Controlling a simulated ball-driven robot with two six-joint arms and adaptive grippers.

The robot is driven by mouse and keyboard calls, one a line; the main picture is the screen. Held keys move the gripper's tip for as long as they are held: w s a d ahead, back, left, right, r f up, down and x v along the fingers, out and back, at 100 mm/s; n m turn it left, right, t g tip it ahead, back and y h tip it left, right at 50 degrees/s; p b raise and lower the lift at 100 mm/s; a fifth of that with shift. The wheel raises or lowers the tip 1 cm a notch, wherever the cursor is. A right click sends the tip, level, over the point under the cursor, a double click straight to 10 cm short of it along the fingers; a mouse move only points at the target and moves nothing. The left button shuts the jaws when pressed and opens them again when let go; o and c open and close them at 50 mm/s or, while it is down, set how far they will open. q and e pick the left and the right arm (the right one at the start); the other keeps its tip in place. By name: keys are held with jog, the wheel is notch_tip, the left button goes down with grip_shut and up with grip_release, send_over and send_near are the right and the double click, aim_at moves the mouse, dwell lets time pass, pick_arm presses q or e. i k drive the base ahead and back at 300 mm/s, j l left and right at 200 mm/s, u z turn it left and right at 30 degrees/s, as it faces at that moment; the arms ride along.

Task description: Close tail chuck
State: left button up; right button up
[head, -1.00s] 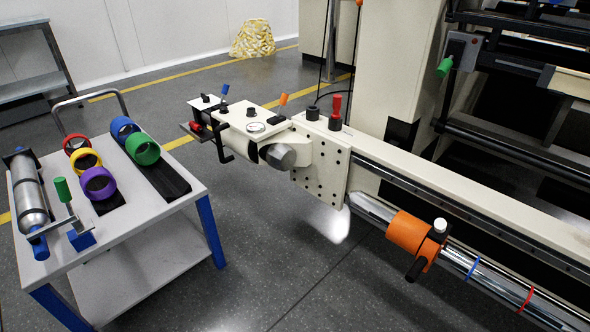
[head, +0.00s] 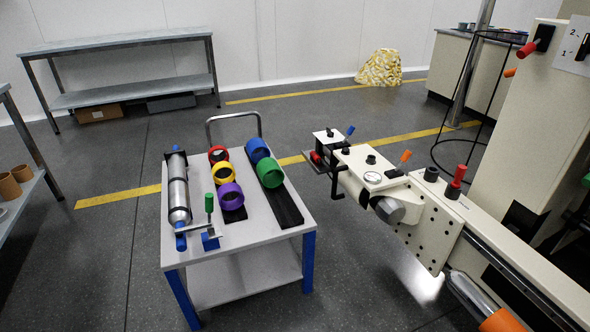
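A cream machine beam with a tail-end unit (head: 368,170) comes in from the right in the head view. The unit carries a round gauge (head: 373,178), a blue-tipped lever (head: 350,131), an orange-tipped lever (head: 405,157) and a grey rounded knob (head: 391,210). A red-topped knob (head: 458,177) stands on the beam.
A white cart (head: 262,235) with blue legs holds a silver roller (head: 178,188), several coloured rings (head: 270,172) and a green-handled tool (head: 209,203). A grey bench (head: 125,45) stands behind. A red handle (head: 527,49) is on the column. Floor between cart and beam is clear.

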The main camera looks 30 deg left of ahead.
aim_at(429, 227)
jog(key=u, duration=0.7)
jog(key=i+z, duration=0.25)
jog(key=i, duration=0.15)
